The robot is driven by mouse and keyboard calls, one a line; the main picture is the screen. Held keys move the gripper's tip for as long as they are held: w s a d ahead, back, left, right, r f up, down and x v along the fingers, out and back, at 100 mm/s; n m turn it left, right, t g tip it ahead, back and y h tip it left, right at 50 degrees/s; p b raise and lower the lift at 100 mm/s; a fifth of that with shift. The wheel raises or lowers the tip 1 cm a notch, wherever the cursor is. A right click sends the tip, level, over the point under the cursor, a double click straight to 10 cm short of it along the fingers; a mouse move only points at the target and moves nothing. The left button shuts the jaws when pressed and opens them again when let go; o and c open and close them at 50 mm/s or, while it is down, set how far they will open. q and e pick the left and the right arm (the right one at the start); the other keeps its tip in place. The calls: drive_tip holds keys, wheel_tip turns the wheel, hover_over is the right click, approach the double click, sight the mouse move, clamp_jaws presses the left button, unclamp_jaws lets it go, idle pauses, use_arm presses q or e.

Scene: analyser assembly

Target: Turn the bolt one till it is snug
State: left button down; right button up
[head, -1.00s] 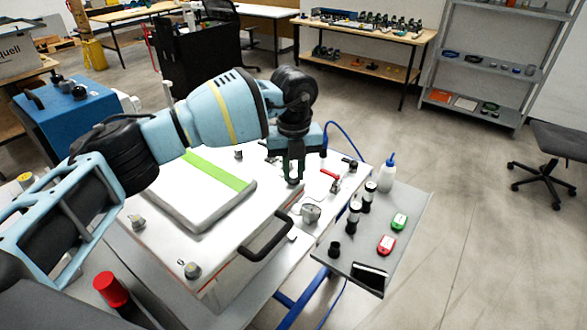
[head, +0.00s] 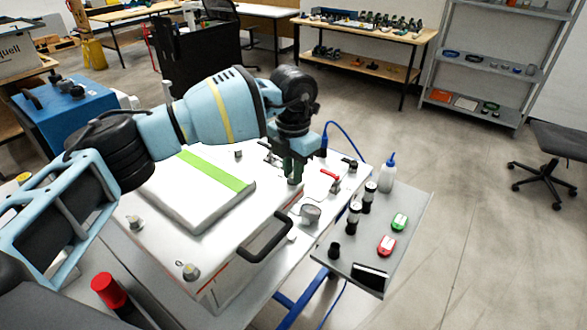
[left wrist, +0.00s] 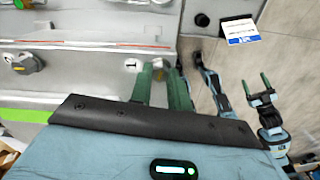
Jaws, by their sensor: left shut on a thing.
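Bolt one (left wrist: 158,67), with a pale yellowish head, shows beside the label marked 1 (left wrist: 133,65) on the white analyser top in the left wrist view. My left gripper (head: 293,178) points down at the right side of the analyser (head: 225,222) in the head view and hides the bolt there. In the left wrist view its green fingers (left wrist: 163,72) are shut around the bolt's head. How tight the bolt sits cannot be seen. My right gripper (left wrist: 256,83) shows at the right of the left wrist view, empty, its green fingers apart.
A red-handled valve (head: 331,176) is close right of the gripper.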

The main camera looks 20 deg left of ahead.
use_arm(q)
drive_tip(key=m, duration=0.4)
drive_tip(key=shift+m+b, duration=0.3)
drive_tip(key=m, duration=0.3)
drive_tip(key=shift+m+b, duration=0.35)
drive_tip(key=shift+m, duration=0.05)
drive_tip(key=m+b, duration=0.1)
drive_tip(key=m, duration=0.4)
drive_tip(key=m+b, duration=0.1)
drive_tip(key=m, duration=0.3)
drive_tip(key=m+b, duration=0.2)
drive_tip(key=m, duration=0.2)
drive_tip(key=shift+m, duration=0.3)
drive_tip(key=m+b, duration=0.1)
drive_tip(key=m, duration=0.3)
drive_tip(key=m+b, duration=0.2)
drive_tip(key=m, duration=0.2)
drive_tip(key=shift+m, duration=0.4)
drive_tip(key=shift+r+m+b, duration=0.1)
drive_tip(key=shift+m+b, duration=0.25)
drive_tip(key=shift+m, duration=1.15)
use_arm(e)
drive_tip(key=s+a+f+g, duration=0.1)
drive_tip(key=s+f+g, duration=0.1)
drive_tip(key=s+f, duration=0.5)
drive_tip(key=shift+s+f+m, duration=0.3)
drive_tip(key=shift+s+f, duration=0.1)
drive_tip(key=shift+f, duration=1.8)
